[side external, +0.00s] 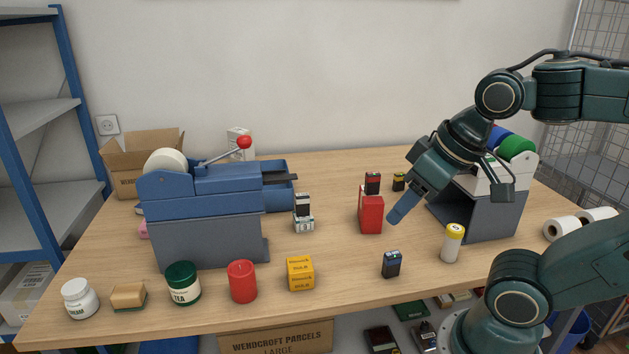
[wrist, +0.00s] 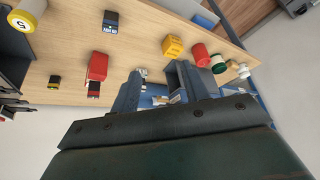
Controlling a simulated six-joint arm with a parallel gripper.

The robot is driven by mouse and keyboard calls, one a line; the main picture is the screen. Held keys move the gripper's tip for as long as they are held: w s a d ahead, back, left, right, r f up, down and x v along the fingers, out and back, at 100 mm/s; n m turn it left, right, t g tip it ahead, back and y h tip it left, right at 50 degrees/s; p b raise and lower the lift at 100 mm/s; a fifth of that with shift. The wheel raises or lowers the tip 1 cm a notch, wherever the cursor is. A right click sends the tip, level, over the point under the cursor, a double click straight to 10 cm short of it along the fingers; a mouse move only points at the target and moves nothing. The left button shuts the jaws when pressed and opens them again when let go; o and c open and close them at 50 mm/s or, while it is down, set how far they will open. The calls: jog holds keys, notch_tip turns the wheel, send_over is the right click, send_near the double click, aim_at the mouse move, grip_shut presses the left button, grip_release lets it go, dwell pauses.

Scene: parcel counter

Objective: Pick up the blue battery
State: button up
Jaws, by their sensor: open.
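The blue battery (side external: 391,263), a small dark blue block with a black part, stands upright near the front edge of the counter. In the wrist view the blue battery (wrist: 110,22) is near the top, left of centre. My gripper (side external: 402,208) is above the counter, higher and farther back than the battery, and tilted down to the left. In the wrist view its two fingers (wrist: 157,88) are spread, with nothing held between them.
A red box (side external: 371,214) stands left of my gripper. A white and yellow cylinder (side external: 452,243) stands right of the battery, and a yellow box (side external: 300,273) to its left. Behind are a red-and-black battery (side external: 373,183) and a yellow-and-black one (side external: 398,181). Counter around the blue battery is clear.

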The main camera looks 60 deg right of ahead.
jog(key=d+m, duration=0.1)
jog(key=m, duration=0.2)
jog(key=m+g, duration=0.5)
jog(key=m, duration=1.7)
send_over(393, 254)
notch_tip(393, 254, down, 8)
jog(key=shift+d+f, duration=0.1)
jog(key=shift+f, duration=0.1)
jog(key=shift+f, duration=4.3)
jog(key=shift+f, duration=2.6)
